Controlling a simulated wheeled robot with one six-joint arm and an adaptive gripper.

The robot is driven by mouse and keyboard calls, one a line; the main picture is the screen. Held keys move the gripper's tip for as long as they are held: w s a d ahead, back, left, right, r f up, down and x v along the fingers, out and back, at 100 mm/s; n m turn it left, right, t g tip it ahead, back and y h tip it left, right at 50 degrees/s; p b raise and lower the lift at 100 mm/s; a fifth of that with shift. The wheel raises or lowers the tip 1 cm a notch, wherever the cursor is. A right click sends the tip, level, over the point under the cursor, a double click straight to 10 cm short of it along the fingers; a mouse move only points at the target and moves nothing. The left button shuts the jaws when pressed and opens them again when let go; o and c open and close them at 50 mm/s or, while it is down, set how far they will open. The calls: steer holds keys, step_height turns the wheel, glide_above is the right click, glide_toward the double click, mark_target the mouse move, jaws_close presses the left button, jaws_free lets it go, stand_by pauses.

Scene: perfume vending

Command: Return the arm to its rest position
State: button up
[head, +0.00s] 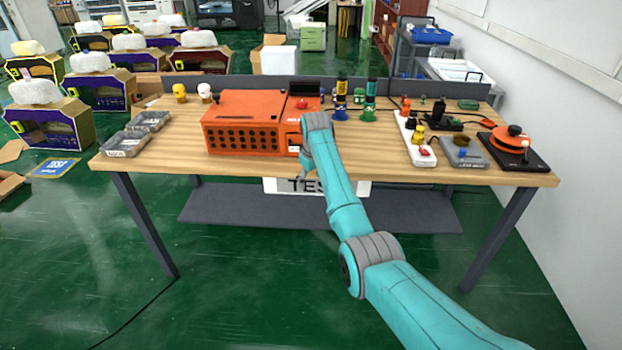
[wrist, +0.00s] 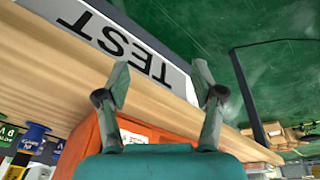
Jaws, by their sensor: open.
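My teal arm (head: 343,195) reaches forward to the front of the wooden table, and its end is beside the right part of the orange box (head: 240,137). In the wrist view my gripper (wrist: 160,80) has its two dark fingers spread apart with nothing between them. The table's front edge and the white TEST sign (wrist: 120,40) lie beyond the fingers in that view. The orange box (wrist: 88,148) shows close behind the fingers there.
The table (head: 165,152) carries grey trays (head: 126,143) at the left. Yellow-topped and green-topped bottles (head: 370,100) stand behind my arm. A white power strip (head: 414,140) and an orange round device (head: 511,138) are at the right. The front right tabletop is mostly bare.

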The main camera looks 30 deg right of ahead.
steer(key=shift+f, duration=0.1)
